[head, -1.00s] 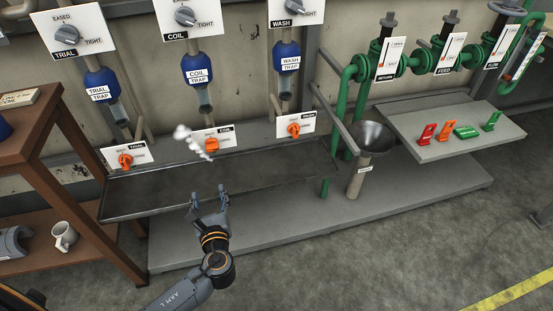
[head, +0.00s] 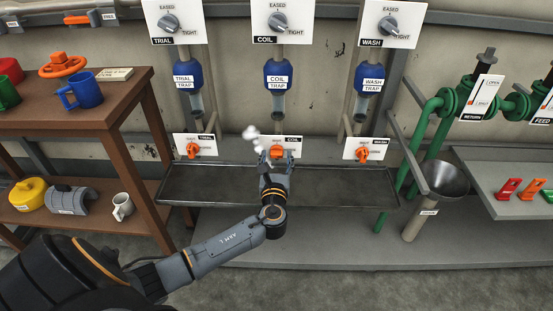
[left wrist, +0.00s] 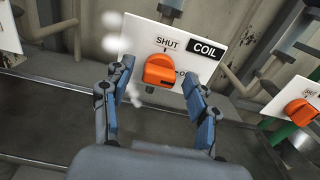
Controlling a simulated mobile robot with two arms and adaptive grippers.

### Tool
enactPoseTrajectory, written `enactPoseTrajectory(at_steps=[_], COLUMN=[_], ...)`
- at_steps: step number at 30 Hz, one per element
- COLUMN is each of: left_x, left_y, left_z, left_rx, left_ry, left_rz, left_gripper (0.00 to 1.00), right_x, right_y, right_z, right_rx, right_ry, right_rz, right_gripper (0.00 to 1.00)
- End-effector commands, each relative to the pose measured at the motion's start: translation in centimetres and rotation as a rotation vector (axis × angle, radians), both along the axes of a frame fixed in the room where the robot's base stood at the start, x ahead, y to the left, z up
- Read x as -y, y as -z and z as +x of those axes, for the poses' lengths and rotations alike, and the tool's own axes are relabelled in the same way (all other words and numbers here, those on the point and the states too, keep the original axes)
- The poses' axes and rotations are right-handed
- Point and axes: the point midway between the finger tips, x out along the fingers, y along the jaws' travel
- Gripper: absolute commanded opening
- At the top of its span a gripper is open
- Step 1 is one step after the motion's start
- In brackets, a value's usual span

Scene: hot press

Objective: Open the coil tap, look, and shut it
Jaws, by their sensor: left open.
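The orange coil tap (head: 277,151) sits on a white plate marked COIL (left wrist: 208,48), below the blue coil trap (head: 277,74). In the left wrist view the tap (left wrist: 158,69) lies between my fingers, below the word SHUT; the other label is partly hidden. I cannot tell for sure which mark the handle points to. White puffs (head: 252,137) hang beside the tap's upper left. My left gripper (head: 277,159) is open, with a finger on either side of the tap; contact is not clear. My right gripper is out of view.
The trial tap (head: 193,150) and wash tap (head: 364,152) flank the coil tap. A long dark tray (head: 330,188) runs below them. A brown shelf (head: 128,88) with mugs stands left; a metal funnel (head: 446,178) and green pipes stand right.

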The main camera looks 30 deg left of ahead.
Motion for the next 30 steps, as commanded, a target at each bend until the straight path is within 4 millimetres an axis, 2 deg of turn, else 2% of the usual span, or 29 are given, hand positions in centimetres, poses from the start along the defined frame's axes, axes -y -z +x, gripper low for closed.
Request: enactPoseTrajectory(at_steps=[11, 19, 30], left_x=[-0.36, -0.33, -0.34], left_y=[-0.02, 0.00, 0.06], left_z=[0.57, 0.55, 0.51], left_rx=[0.000, 0.001, 0.024], left_ry=[0.000, 0.000, 0.000], left_rz=[0.000, -0.001, -0.041], left_gripper=[0.59, 0.06, 0.04], right_x=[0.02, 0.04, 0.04], right_y=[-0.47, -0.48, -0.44], right_z=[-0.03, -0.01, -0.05], right_rx=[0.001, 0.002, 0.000], right_ry=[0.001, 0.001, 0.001], right_rz=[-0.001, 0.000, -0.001], right_gripper=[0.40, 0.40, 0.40])
